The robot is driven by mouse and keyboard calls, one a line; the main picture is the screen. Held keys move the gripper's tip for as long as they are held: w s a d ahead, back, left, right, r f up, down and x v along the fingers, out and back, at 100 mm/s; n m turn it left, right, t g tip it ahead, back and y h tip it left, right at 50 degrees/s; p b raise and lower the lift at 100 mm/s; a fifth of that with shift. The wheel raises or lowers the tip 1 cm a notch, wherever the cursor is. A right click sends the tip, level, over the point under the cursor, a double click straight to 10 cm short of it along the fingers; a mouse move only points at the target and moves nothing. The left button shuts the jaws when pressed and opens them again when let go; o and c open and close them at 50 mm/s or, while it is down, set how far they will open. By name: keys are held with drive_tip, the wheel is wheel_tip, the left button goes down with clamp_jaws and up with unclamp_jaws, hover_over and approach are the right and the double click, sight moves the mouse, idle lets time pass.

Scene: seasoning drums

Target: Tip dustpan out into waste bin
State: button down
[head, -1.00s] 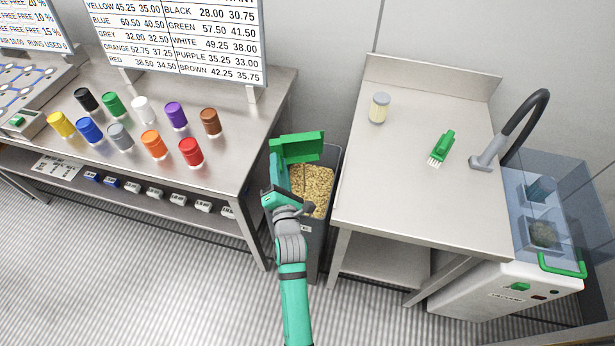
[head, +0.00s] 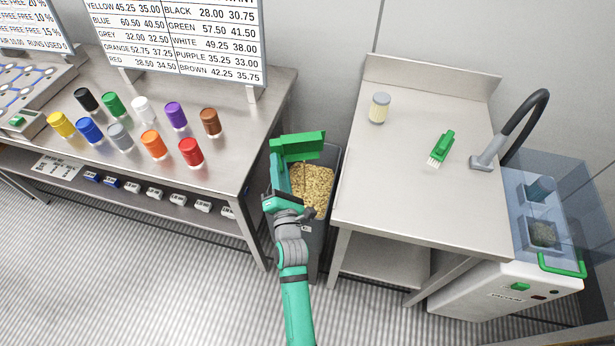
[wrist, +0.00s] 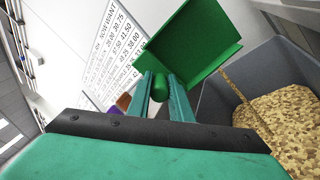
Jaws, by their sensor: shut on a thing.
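The green dustpan (head: 303,145) is held over the back of the waste bin, above its rim. In the wrist view the dustpan (wrist: 190,45) is tilted, and its pan face shows no debris that I can make out. My gripper (wrist: 162,88) is shut on the dustpan's green handle. My gripper also shows in the head view (head: 281,180), at the bin's left side. The grey waste bin (head: 313,240) stands on the floor between the two tables. It holds tan, crumb-like material, seen in both views. A thin brownish streak runs from near the dustpan's edge to the bin's contents in the wrist view.
Left table (head: 240,130) carries several coloured-lid jars and a price board (head: 175,40). Right table (head: 400,170) holds a pale-lidded jar (head: 379,108), a green brush (head: 441,148) and a grey nozzle with black hose (head: 488,155). A vacuum unit (head: 500,300) stands at right.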

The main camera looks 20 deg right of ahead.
drive_tip(key=shift+a, duration=0.15)
drive_tip(key=shift+a, duration=0.2)
drive_tip(key=shift+d+r+t, duration=0.1)
drive_tip(key=shift+d+t, duration=0.2)
drive_tip(key=shift+d, duration=0.2)
drive_tip(key=shift+s+r, duration=0.1)
drive_tip(key=shift+s, duration=0.1)
drive_tip(key=shift+w+a, duration=0.1)
drive_tip(key=shift+a, duration=0.15)
drive_tip(key=shift+r+t, duration=0.15)
drive_tip(key=shift+t, duration=0.15)
drive_tip(key=shift+d+f+g, duration=0.15)
drive_tip(key=shift+f+g, duration=0.05)
drive_tip(key=shift+g, duration=0.2)
